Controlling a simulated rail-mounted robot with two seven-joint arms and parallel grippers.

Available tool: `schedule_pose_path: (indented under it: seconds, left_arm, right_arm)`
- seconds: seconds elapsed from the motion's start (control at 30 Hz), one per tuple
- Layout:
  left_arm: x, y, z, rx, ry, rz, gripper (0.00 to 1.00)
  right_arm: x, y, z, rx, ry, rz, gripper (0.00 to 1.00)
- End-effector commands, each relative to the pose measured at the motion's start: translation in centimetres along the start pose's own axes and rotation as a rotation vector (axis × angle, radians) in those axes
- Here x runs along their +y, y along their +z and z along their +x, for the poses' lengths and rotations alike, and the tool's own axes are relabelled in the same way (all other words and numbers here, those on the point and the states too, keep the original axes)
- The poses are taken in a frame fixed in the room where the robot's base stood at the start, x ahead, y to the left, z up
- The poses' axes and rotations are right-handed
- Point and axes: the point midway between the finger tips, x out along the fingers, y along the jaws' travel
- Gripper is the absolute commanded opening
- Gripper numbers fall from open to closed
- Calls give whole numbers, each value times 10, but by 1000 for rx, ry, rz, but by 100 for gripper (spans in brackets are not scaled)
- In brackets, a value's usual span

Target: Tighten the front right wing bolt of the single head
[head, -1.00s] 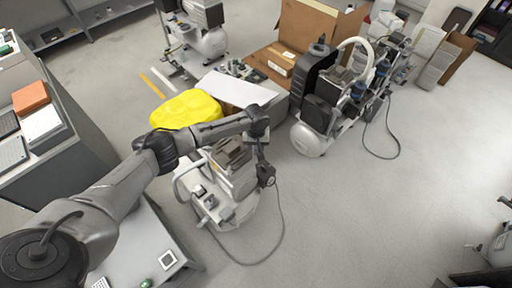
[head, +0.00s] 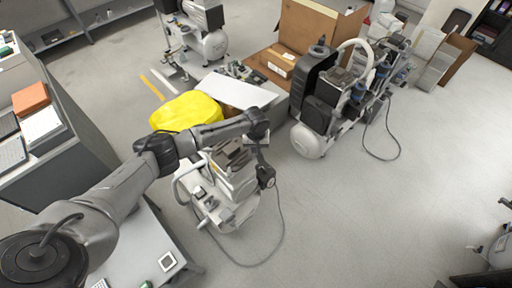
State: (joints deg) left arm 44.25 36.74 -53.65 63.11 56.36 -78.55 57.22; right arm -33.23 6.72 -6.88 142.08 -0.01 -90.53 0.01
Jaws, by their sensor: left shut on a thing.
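The single head compressor (head: 232,183), with a white tank base and grey head, stands on the floor at the centre, partly covered by my left arm. My left gripper (head: 264,177) points down at the right side of its head. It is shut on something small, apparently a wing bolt. The bolt itself is hidden or too small to make out. My right gripper is not in view.
A yellow cover (head: 186,110) lies just behind the single head. A larger compressor (head: 316,110) stands to the right, with a cardboard box (head: 308,32) behind it. A grey bench (head: 150,250) is at front left.

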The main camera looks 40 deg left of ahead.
Motion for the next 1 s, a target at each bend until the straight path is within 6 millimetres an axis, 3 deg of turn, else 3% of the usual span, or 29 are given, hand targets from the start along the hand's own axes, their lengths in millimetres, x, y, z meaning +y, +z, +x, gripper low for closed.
schedule_pose_path:
  seconds: [0.37, 0.6, 1.0]
  left_arm:
    - [1, 1, -4, -4, -1, 107, 0]
    - [3, 2, -4, -4, 1, 312, 0]
    - [6, 3, -1, -3, 1, 694, 0]
  right_arm:
    - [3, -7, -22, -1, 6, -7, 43]
    - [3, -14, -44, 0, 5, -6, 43]
    - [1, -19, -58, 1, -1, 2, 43]
